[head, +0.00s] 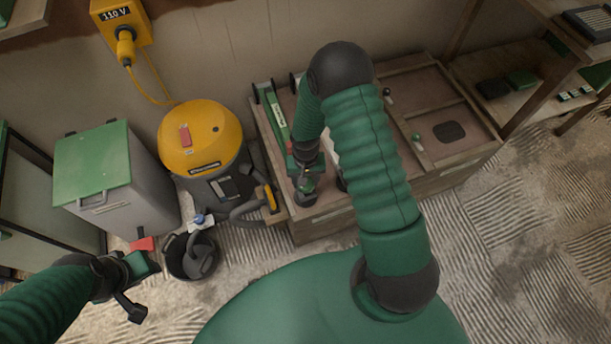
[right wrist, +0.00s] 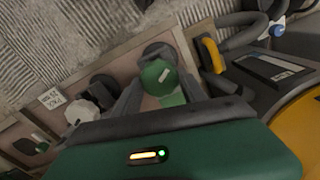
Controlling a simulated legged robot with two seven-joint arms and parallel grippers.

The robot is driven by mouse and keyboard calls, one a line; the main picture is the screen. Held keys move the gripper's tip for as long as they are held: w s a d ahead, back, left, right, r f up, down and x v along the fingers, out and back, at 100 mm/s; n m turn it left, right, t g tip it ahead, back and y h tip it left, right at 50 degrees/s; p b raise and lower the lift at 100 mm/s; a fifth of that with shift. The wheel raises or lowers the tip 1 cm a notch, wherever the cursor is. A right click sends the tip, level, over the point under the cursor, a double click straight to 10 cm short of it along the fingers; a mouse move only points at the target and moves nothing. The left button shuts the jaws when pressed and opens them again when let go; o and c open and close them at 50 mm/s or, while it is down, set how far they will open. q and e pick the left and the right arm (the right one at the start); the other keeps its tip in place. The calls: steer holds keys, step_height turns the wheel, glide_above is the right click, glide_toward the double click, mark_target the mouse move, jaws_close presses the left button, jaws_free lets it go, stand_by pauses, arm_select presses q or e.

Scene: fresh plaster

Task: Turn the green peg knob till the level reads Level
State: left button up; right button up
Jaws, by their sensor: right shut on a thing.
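The green peg knob (right wrist: 158,77) shows in the right wrist view as a round green cap with a pale mark on top, between my right gripper's two dark fingers. My right gripper (head: 306,190) is shut on it at the front left of the wooden bench (head: 402,192). In the head view the gripper mostly hides the knob. A long green and white strip (head: 278,115) lies behind the gripper and may be the level. I cannot read it. My left gripper (head: 146,287) hangs at the lower left, away from the bench; its opening is unclear.
A yellow-topped vacuum (head: 202,138) with a hose stands just left of the bench. A yellow 110 V box (head: 118,20) hangs on the wall. Textured floor is open at right.

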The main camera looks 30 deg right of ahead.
steer(key=n+p, duration=0.1)
steer(key=n, duration=0.1)
steer(key=n+p, duration=0.2)
steer(key=shift+w+r+n, duration=0.1)
steer(key=shift+r+n, duration=0.1)
steer(key=shift+n, duration=0.1)
steer(key=shift+f+n+p, duration=0.1)
steer(key=shift+n+p, duration=0.8)
steer(key=shift+n, duration=1)
steer(key=o, duration=1.4)
steer(key=shift+c, duration=0.2)
step_height(320, 180, up, 17)
steer(key=p, duration=0.4)
steer(key=shift+f+p, duration=0.2)
steer(key=shift+p, duration=0.15)
